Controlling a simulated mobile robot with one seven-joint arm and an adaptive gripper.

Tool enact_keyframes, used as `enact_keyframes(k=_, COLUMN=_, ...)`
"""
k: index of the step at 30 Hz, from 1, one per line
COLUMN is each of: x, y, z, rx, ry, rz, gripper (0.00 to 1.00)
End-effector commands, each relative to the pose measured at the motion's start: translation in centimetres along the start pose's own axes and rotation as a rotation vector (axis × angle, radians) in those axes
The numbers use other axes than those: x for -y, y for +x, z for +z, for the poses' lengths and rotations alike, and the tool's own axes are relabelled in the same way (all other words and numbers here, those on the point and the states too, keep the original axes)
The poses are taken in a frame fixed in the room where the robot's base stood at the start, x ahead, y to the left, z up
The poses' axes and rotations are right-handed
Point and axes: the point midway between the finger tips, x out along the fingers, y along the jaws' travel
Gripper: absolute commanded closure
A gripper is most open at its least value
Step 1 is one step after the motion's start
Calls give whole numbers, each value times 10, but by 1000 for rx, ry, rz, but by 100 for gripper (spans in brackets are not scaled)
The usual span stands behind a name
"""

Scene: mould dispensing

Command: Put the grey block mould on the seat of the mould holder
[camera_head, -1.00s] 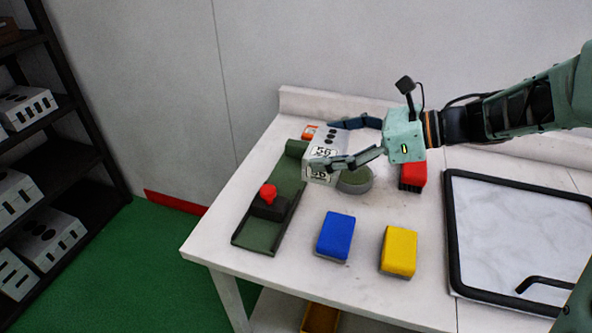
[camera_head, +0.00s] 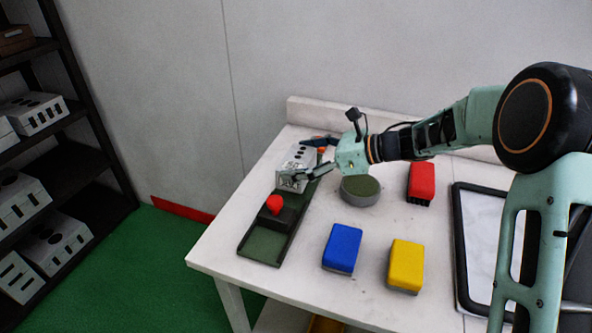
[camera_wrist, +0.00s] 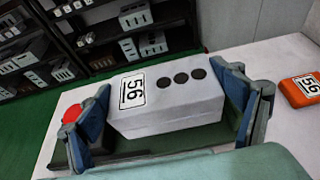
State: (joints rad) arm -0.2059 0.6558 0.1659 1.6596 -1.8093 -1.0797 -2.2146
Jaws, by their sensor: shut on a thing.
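The grey block mould (camera_head: 298,156) has a white "56" label and a row of dark round marks on top. My gripper (camera_head: 300,162) is shut on it, with one finger at each end in the wrist view (camera_wrist: 168,108). The mould (camera_wrist: 190,90) is over the far part of the dark green mould holder (camera_head: 262,246). I cannot tell whether it touches the seat, which is mostly hidden under it. The holder's red knob (camera_head: 274,204) stands on a dark block nearer the front, and also shows at the left of the wrist view (camera_wrist: 72,114).
A round grey pot with a green top (camera_head: 360,189) stands close right of the holder. Red (camera_head: 421,182), blue (camera_head: 342,247) and yellow (camera_head: 406,264) blocks and a black-framed tray (camera_head: 459,250) lie further right. An orange labelled item (camera_wrist: 301,90) is beside the mould. Shelves (camera_head: 72,120) stand left.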

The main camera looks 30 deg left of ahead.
Motion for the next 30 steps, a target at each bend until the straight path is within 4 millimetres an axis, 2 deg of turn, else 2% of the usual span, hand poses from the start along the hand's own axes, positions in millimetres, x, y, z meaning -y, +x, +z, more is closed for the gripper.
enact_keyframes(k=4, x=5, y=10, z=-5, rx=4, ry=-1, rz=1, gripper=70)
enact_keyframes(k=10, x=4, y=20, z=-30, rx=3, ry=0, rz=0, gripper=70)
enact_keyframes(k=20, x=4, y=21, z=-33, rx=3, ry=-2, rz=-1, gripper=70)
enact_keyframes(k=21, x=4, y=21, z=-35, rx=-1, ry=0, rz=0, gripper=10)
enact_keyframes(k=24, x=4, y=20, z=-35, rx=-1, ry=0, rz=0, gripper=0)
enact_keyframes(k=30, x=4, y=20, z=-34, rx=-1, ry=0, rz=0, gripper=0)
